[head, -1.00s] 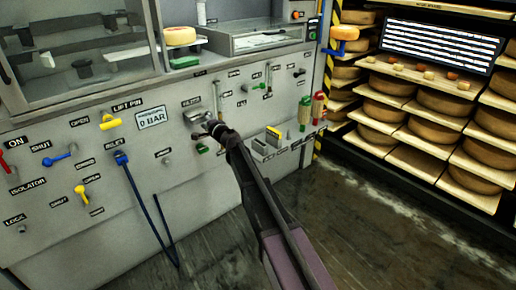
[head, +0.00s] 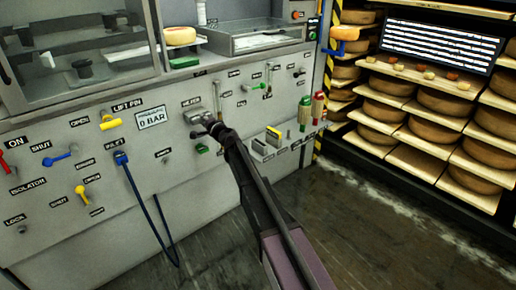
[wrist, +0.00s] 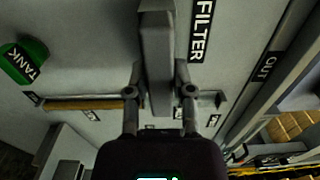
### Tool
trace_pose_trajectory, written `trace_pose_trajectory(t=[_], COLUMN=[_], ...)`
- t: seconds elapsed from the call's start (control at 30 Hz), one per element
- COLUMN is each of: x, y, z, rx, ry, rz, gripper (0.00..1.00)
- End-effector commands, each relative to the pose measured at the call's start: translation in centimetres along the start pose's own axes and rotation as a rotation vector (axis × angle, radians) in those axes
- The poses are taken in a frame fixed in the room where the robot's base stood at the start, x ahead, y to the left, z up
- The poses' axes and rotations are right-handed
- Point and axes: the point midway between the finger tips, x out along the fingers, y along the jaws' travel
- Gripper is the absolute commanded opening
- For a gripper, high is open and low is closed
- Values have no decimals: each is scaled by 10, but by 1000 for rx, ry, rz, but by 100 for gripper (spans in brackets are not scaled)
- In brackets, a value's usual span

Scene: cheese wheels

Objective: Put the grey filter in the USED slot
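The grey filter (wrist: 157,60) is a flat grey block seen in the wrist view, between my two fingers, which sit against its sides. In the head view, the filter (head: 193,114) is at the panel under a small label, and my gripper (head: 207,124) reaches it from the lower right. The wrist view shows my gripper (wrist: 160,88) shut on the filter, beside the FILTER label on the panel. A low grey holder (head: 262,149) with slots sticks out of the panel to the right, with a yellow piece in it. I cannot read which slot is USED.
A green TANK piece (wrist: 24,62) is left of the gripper in the wrist view. Red and green handles (head: 311,110) stand right of the holder. A blue hose (head: 150,205) hangs at left. Cheese shelves (head: 425,110) fill the right. The floor (head: 370,230) is clear.

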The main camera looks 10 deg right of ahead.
Motion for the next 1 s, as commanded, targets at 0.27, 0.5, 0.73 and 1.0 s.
trace_pose_trajectory(t=[0.27, 0.5, 0.73, 1.0], x=[0, -4, -9, -14], y=[0, 0, 0, 0], z=[0, 0, 0, 0], rx=[1, 1, 1, 1], ry=[0, 0, 1, 1], rz=[0, 0, 0, 0], gripper=[0, 0, 0, 0])
